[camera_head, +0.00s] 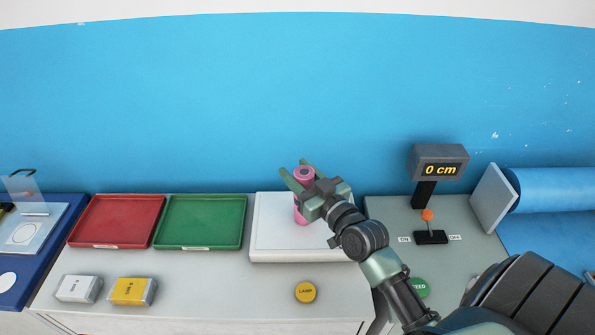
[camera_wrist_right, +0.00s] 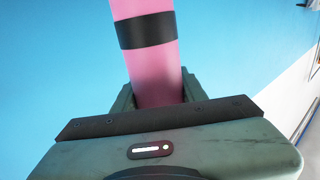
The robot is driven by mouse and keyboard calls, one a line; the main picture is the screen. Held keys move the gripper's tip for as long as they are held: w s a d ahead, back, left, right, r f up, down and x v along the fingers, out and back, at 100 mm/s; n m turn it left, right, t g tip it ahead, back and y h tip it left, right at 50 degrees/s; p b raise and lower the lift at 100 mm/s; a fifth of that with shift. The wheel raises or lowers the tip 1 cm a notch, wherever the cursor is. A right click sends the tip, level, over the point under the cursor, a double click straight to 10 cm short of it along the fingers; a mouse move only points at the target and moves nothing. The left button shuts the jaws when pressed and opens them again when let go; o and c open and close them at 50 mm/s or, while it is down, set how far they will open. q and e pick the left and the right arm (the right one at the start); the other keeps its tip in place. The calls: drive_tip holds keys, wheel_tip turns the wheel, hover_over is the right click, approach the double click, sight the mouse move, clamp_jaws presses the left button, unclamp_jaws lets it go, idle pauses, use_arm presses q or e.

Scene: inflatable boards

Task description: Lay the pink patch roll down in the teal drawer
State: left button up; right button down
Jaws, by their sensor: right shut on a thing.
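The pink patch roll (camera_head: 302,211) stands upright between the fingers of my right gripper (camera_head: 296,176), over the white panel at the back of the bench. In the right wrist view the pink roll (camera_wrist_right: 150,70), with a black band around it, rises from between the jaws of my right gripper (camera_wrist_right: 157,95), which is shut on it. I cannot tell whether its lower end touches the panel. No teal drawer shows clearly in either view. My left gripper is not in view.
A red tray (camera_head: 117,242) and a green tray (camera_head: 200,243) lie left of the white panel (camera_head: 275,254). White (camera_head: 78,289) and yellow (camera_head: 134,291) boxes sit in front. A yellow lamp button (camera_head: 305,292), a lever (camera_head: 430,235) and a "0 cm" display (camera_head: 441,169) also show.

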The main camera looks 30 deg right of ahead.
drive_tip(key=c, duration=1.2)
unclamp_jaws()
drive_tip(key=shift+f, duration=0.1)
drive_tip(key=o, duration=0.4)
drive_tip(key=shift+s, duration=0.3)
drive_tip(key=s+b, duration=0.3)
drive_tip(key=s, duration=0.8)
drive_tip(key=shift+s+d+b, duration=0.2)
drive_tip(key=shift+s+b, duration=0.05)
drive_tip(key=shift+b, duration=0.15)
